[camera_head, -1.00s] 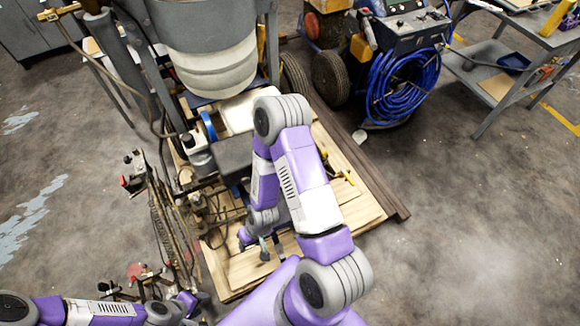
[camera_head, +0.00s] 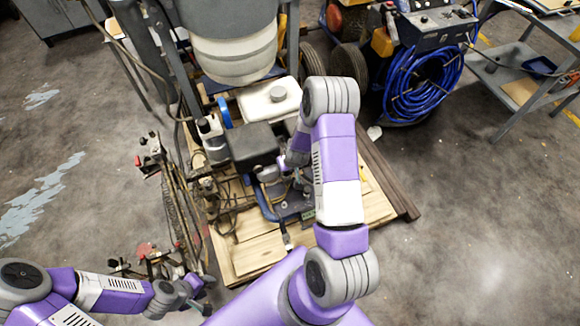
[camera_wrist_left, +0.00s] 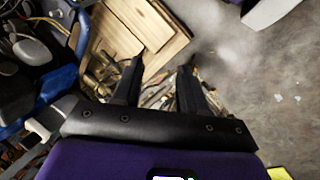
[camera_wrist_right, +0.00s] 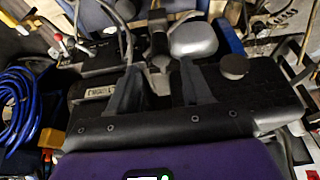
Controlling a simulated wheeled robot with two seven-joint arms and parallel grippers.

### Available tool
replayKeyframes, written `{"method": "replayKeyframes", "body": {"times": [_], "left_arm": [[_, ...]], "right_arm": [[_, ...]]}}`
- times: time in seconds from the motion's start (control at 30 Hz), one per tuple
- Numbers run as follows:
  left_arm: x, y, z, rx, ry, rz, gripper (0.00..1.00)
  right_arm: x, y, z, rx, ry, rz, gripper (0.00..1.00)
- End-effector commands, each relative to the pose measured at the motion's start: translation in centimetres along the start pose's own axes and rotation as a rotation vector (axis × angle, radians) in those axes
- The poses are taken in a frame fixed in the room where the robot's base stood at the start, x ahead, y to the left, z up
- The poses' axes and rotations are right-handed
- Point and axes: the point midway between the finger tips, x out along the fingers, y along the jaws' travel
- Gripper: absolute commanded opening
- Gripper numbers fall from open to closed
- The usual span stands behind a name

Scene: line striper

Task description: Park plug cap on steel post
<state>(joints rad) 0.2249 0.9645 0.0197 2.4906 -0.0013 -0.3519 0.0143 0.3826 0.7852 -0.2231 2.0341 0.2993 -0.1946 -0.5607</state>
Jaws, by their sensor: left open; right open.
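My right gripper (camera_wrist_right: 160,70) is open over the dark engine parts. A small dark and silver fitting (camera_wrist_right: 158,48) shows between its fingers, and I cannot tell whether it is the plug cap. A dark cable (camera_wrist_right: 127,32) curves down near the left finger. In the head view my right arm reaches over the engine (camera_head: 253,146), and its fingertips are hard to make out there. My left gripper (camera_head: 198,292) is open and empty at the lower left; it also shows in the left wrist view (camera_wrist_left: 160,68). I cannot pick out the steel post.
The machine stands on a wooden pallet (camera_head: 250,258). A white drum (camera_head: 235,55) hangs above the engine. Thin rods and hoses (camera_head: 178,205) crowd the left side. A blue hose coil (camera_head: 425,82) and a grey cart (camera_head: 515,85) stand at the right. The floor (camera_head: 470,240) at lower right is clear.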

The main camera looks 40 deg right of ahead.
Motion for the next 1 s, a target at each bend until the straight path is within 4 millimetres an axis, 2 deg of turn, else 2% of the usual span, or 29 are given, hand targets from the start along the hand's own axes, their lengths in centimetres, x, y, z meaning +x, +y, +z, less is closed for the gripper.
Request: {"method": "replayKeyframes", "body": {"times": [0.03, 0.2, 0.4, 0.6, 1.0], "left_arm": [[0.8, -0.3, 0.0, 0.0, 0.0, 0.0, 0.43], [2.2, -0.8, -0.1, 0.0, 0.0, 0.0, 0.43], [3.5, -1.3, -0.1, 0.0, 0.0, 0.0, 0.43], [4.0, -1.5, -0.2, 0.0, 0.0, 0.0, 0.43], [4.0, -1.5, -0.2, 0.0, 0.0, 0.0, 0.43]], "right_arm": [[1.0, 0.0, 0.2, 0.0, -0.001, 0.0, 0.49], [3.1, -0.1, 0.2, -0.001, -0.001, -0.001, 0.49], [4.7, -0.1, 0.1, -0.002, 0.0, -0.001, 0.49], [5.4, -0.1, 0.0, -0.001, 0.0, -0.001, 0.49], [5.4, -0.1, 0.0, -0.001, 0.0, -0.001, 0.49]]}}
